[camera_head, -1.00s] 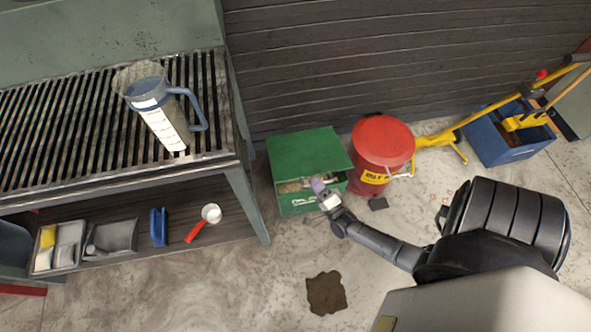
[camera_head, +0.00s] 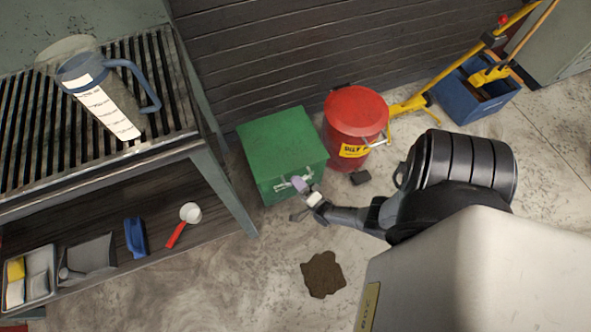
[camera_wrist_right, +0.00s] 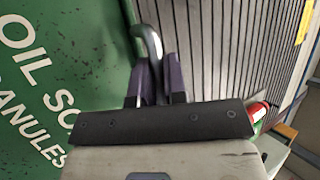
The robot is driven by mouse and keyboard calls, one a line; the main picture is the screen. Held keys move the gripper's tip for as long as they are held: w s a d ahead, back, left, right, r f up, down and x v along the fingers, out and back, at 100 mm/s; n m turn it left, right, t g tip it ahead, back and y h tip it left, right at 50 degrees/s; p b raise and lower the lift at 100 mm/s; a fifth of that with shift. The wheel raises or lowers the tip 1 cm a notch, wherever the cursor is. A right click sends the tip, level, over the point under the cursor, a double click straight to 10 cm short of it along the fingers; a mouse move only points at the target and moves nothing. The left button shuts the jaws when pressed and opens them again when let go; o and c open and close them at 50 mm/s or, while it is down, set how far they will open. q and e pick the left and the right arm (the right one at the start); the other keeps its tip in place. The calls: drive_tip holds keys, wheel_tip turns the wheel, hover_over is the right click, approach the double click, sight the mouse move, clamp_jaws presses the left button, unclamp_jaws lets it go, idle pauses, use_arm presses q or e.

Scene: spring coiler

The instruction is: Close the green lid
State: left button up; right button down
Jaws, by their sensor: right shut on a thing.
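The green box (camera_head: 268,190) stands on the floor against the slatted wall. Its green lid (camera_head: 280,142) lies flat over the top, and no contents show. My right gripper (camera_head: 298,183) is at the box's front face, near the front edge of the lid. In the right wrist view, the purple fingers (camera_wrist_right: 160,80) are shut on a grey metal handle (camera_wrist_right: 150,38) beside the green face with white lettering. I cannot tell whether a thin gap is left under the lid. My left gripper is not in view.
A red can (camera_head: 355,118) with a yellow label stands close to the right of the box. A metal rack table (camera_head: 150,150) with a jug (camera_head: 105,100) is at the left. A brown stain (camera_head: 322,274) lies on open floor in front. A blue bucket (camera_head: 470,105) stands further right.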

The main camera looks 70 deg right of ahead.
drive_tip(key=shift+s+f, duration=0.15)
drive_tip(key=shift+f, duration=0.3)
drive_tip(key=c, duration=1.6)
unclamp_jaws()
drive_tip(key=o, duration=0.4)
drive_tip(key=shift+w+r, duration=0.1)
drive_tip(key=shift+w, duration=0.1)
drive_tip(key=shift+s, duration=0.1)
drive_tip(key=s+a, duration=0.2)
drive_tip(key=s, duration=0.3)
drive_tip(key=s+a+f, duration=0.1)
drive_tip(key=s+a, duration=0.1)
drive_tip(key=s, duration=0.3)
drive_tip(key=s+a+f, duration=0.1)
drive_tip(key=s+a, duration=0.1)
drive_tip(key=s, duration=0.3)
drive_tip(key=shift+a+f+p, duration=0.2)
drive_tip(key=shift+p, duration=0.1)
